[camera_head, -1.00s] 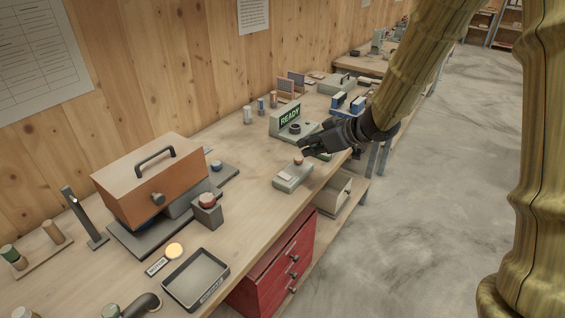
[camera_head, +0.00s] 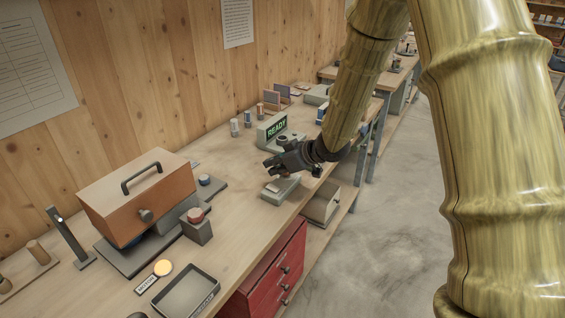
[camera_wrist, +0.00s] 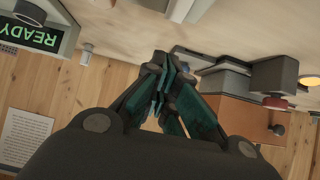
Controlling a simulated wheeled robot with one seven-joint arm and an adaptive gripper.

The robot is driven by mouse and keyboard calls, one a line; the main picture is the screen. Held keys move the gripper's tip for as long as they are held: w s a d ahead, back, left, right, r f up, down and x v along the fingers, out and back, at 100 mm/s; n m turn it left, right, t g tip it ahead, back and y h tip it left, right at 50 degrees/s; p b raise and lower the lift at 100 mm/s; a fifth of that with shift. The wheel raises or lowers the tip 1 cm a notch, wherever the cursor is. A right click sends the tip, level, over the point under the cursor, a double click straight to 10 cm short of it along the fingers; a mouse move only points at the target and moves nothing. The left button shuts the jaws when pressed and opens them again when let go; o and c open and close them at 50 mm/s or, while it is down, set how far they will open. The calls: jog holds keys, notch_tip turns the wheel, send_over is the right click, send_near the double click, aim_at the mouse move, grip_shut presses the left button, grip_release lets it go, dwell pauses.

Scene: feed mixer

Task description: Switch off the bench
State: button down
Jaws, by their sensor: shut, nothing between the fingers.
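My gripper (camera_head: 268,164) is shut and empty, above the pale grey box (camera_head: 279,191) near the bench's front edge. That box has a red button, now mostly hidden by my gripper; I cannot tell whether they touch. In the wrist view my fingertips (camera_wrist: 166,68) are together with nothing between them. A dark grey block with a red button (camera_head: 195,215) stands to the left, in front of the orange case; that button also shows in the wrist view (camera_wrist: 275,102). A display (camera_head: 276,127) behind my gripper reads READY in green, and it shows upside down in the wrist view (camera_wrist: 28,35).
The orange case (camera_head: 140,195) with a black handle stands on the wooden bench. A grey tray (camera_head: 187,292) and a lit amber lamp (camera_head: 163,268) are nearer. Red drawers (camera_head: 280,272) are under the front edge. The floor (camera_head: 385,240) at right is clear.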

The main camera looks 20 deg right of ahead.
aim_at(271, 186)
jog(key=f, duration=0.2)
jog(key=w, duration=0.1)
jog(key=shift+a+f, duration=0.35)
jog(key=shift+f, duration=0.05)
jog(key=shift+a+f, duration=0.1)
jog(key=shift+f, duration=0.75)
jog(key=shift+p, duration=0.65)
